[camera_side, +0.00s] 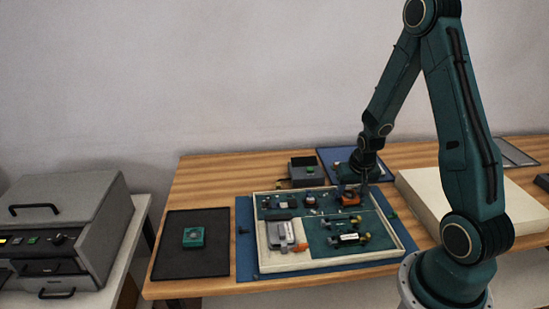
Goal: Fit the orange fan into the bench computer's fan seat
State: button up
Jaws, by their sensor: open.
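The orange fan (350,198) sits in the far right part of the shallow cream-rimmed tray, just below my gripper. My gripper (356,188) points down at the fan, with the jaws open; at this size I cannot tell whether the fingers are around it or just above it. The bench computer seems to be the tray (398,231) with dark green boards and several small parts. Its fan seat is too small to make out, and my gripper and the fan hide part of that corner.
A green fan-like block (193,237) lies on a black mat (165,262) at the left. A grey box (303,163) stands behind the tray. A large cream box (425,208) stands at the right. A grey machine (75,205) is on a separate left table.

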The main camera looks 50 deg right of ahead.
jog(key=shift+o, duration=0.5)
notch_tip(320, 180, up, 8)
jog(key=shift+f, duration=0.2)
jog(key=w+d+r, duration=0.4)
jog(key=w+d, duration=0.4)
jog(key=d, duration=0.2)
jog(key=w+d+r, duration=0.3)
jog(key=w+d, duration=0.5)
jog(key=d, duration=0.1)
jog(key=shift+d+r, duration=0.35)
jog(key=shift+d, duration=0.05)
jog(key=shift+r, duration=0.1)
dwell(0.4)
jog(key=shift+r, duration=2.95)
